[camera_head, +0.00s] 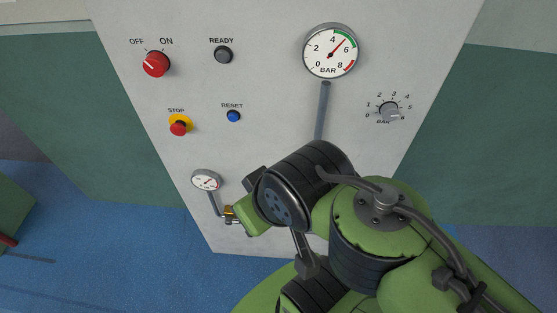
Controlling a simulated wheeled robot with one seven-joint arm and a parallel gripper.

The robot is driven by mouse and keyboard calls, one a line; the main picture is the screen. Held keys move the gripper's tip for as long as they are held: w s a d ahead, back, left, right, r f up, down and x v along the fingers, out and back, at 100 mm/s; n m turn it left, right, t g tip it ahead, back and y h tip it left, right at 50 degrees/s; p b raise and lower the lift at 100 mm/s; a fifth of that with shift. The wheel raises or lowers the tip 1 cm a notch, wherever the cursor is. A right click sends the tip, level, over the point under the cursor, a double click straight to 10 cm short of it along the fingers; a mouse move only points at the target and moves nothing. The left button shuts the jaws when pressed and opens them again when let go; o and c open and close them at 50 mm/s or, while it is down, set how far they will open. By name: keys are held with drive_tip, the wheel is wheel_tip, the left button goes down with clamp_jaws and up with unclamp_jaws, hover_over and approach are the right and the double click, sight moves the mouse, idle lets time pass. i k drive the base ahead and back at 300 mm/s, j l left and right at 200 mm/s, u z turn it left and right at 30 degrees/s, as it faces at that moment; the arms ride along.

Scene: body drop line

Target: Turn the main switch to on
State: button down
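The main switch (156,64) is a round red knob at the upper left of the light grey panel, under the labels OFF and ON. Its white pointer line is tilted up and left, toward OFF. My green and black arm reaches up from the lower right, in front of the lower part of the panel. My gripper does not show; the arm links hide it or it is out of sight. The arm is well below and right of the switch, and nothing touches the knob.
The panel (270,100) also bears a dark READY lamp (223,55), a red STOP button (179,126), a blue RESET button (233,116), a large pressure gauge (330,52), a grey BAR knob (388,111) and a small gauge (207,181) above a brass fitting (230,213). The space before the switch is clear.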

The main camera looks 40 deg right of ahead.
sight(155, 64)
drive_tip(key=i+u, duration=0.1)
drive_tip(key=u, duration=0.35)
drive_tip(key=i+j+u, duration=0.1)
drive_tip(key=u, duration=0.4)
drive_tip(key=i+u, duration=0.15)
drive_tip(key=u, duration=0.3)
drive_tip(key=i+u, duration=0.1)
drive_tip(key=u, duration=0.35)
